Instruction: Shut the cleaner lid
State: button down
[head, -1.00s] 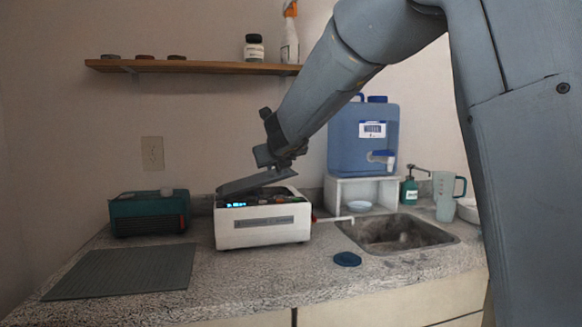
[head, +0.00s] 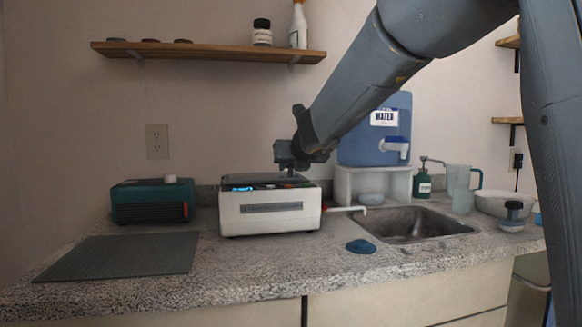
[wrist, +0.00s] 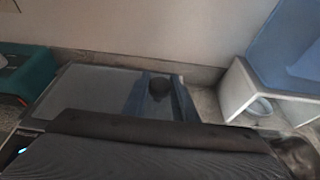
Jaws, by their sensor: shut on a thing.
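The cleaner (head: 270,222) is a white box with a dark top and a lit blue display at its front left, standing on the counter. Its dark grey lid (head: 245,178) lies low and almost flat over the top in the head view. I cannot tell whether it sits flush. In the wrist view the lid (wrist: 95,88) is a flat grey panel with a dark round knob (wrist: 158,89). My gripper (head: 291,168) is at the lid's top, right of centre, shut on the knob. The fingertips are small and dark in the head view.
A teal device (head: 150,202) stands left of the cleaner, behind a grey mat (head: 120,256). The sink (head: 410,225), a blue lid-like disc (head: 361,246) and a blue water tank (head: 375,140) on a white stand are to the right. A wooden shelf (head: 210,53) hangs above.

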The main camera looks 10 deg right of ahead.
jog(key=shift+f, duration=0.25)
jog(key=c, duration=1.5)
grip_release()
jog(key=shift+o, duration=0.2)
jog(key=p+v, duration=0.2)
jog(key=v, duration=0.4)
jog(key=shift+s+r, duration=0.15)
jog(key=shift+r, duration=0.15)
jog(key=shift+s+d+r, duration=0.15)
jog(key=shift+s, duration=0.5)
